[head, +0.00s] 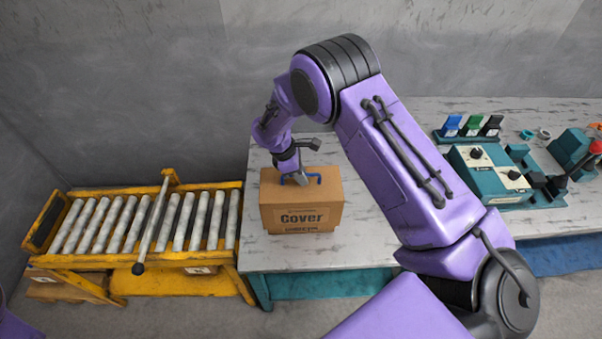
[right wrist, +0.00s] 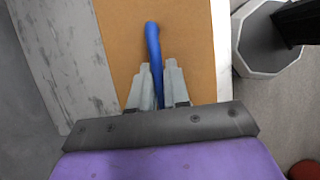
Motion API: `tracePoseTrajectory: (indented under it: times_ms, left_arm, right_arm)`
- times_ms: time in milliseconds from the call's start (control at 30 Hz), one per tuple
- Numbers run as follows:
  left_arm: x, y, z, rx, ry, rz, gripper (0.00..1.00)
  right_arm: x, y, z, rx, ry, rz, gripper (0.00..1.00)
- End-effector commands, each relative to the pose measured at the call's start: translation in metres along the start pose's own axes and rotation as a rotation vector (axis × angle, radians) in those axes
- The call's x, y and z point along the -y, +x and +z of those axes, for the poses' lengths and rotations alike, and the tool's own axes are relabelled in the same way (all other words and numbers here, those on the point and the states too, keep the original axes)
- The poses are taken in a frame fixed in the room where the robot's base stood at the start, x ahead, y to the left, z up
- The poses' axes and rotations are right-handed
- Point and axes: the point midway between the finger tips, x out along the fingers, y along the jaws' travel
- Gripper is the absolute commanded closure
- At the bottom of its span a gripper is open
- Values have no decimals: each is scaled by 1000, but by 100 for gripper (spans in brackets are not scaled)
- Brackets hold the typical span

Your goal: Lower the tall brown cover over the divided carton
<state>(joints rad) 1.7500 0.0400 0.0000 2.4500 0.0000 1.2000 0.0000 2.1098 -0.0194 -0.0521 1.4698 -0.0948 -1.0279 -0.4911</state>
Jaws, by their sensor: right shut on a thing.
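The brown cover (head: 300,214), a tall box with "Cover" printed on its front, is upright over the left part of the grey table. Its blue handle (head: 315,178) stands on its top. My right gripper (head: 293,178) reaches down from above and is shut on this handle. In the right wrist view the two fingers (right wrist: 160,82) flank the blue handle (right wrist: 153,50) above the brown top (right wrist: 120,30). The divided carton cannot be told apart from the cover; a narrow printed strip shows at the cover's lower edge. My left gripper is out of view.
A yellow roller conveyor (head: 150,258) stands against the table's left end. At the right of the table (head: 370,250) are a teal control box (head: 490,172), coloured holders (head: 473,125) and a red-knobbed lever (head: 596,147). The table around the cover is clear.

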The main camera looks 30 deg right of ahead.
Motion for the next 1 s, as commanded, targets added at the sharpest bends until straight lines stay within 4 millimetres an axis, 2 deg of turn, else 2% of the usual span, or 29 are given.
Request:
tracePoseTrajectory:
  times_ms: [1000]
  left_arm:
    - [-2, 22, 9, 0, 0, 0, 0]
  right_arm:
    - [0, 39, -16, 1, 0, 0, 100]
